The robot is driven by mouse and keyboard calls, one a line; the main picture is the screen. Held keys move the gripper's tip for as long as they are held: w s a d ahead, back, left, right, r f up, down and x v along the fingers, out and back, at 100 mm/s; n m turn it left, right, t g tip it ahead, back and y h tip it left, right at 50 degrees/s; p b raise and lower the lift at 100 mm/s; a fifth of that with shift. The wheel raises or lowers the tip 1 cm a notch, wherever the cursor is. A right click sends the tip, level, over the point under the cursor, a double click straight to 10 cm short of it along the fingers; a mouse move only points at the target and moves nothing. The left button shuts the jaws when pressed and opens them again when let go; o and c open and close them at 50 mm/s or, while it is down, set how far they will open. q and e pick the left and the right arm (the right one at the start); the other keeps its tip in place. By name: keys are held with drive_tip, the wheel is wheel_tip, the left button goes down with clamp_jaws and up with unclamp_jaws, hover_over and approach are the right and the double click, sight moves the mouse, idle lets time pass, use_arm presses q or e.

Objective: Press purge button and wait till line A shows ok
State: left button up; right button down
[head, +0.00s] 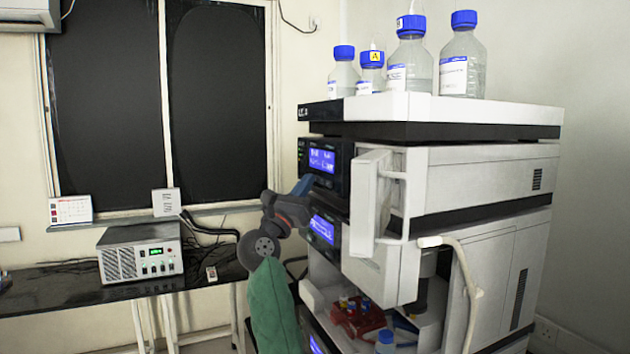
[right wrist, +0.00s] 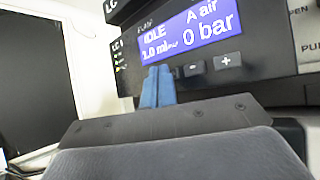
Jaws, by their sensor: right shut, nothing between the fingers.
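The pump module's blue display (head: 321,160) also shows in the right wrist view (right wrist: 200,32), reading "IDLE", "A air", "0 bar" and a flow near 2.0 ml. Below it is a row of dark buttons, with minus (right wrist: 193,69) and plus (right wrist: 226,62) plain to see. My right gripper (head: 302,185) is shut and empty. Its blue fingertips (right wrist: 158,87) are at the left part of that row and cover what lies behind; I cannot tell whether they touch. A cut-off "PU" label (right wrist: 312,47) shows at the right edge; no full purge label is readable. My left gripper is not in view.
Capped bottles stand on top of the stack, one with a yellow A tag (head: 371,61). An open white door (head: 370,205) juts out right of my gripper. A second display (head: 322,229) is below. A grey power box (head: 140,252) sits on the black bench.

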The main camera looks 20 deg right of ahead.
drive_tip(key=shift+d, duration=0.1)
idle(0.6)
drive_tip(key=shift+a+b, duration=0.35)
drive_tip(key=shift+a, duration=0.5)
drive_tip(key=shift+s+a+b, duration=0.1)
drive_tip(key=shift+a+b, duration=0.8)
drive_tip(key=shift+a, duration=1.6)
idle(3.5)
